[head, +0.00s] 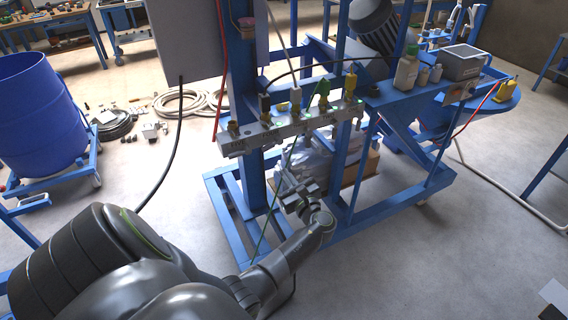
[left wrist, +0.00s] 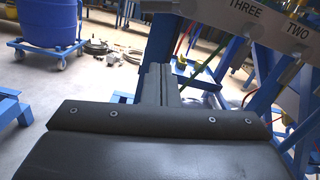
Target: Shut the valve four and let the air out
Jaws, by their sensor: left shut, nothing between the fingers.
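The valve manifold (head: 290,131) is a grey bar across the blue frame, with several brass valves and hose fittings along it. My right gripper is out of view.
The blue frame (head: 256,180) stands around the manifold, with a green hose (head: 273,200) hanging near my left gripper. A shelf to the right holds bottles (head: 407,68) and a grey box (head: 461,63).

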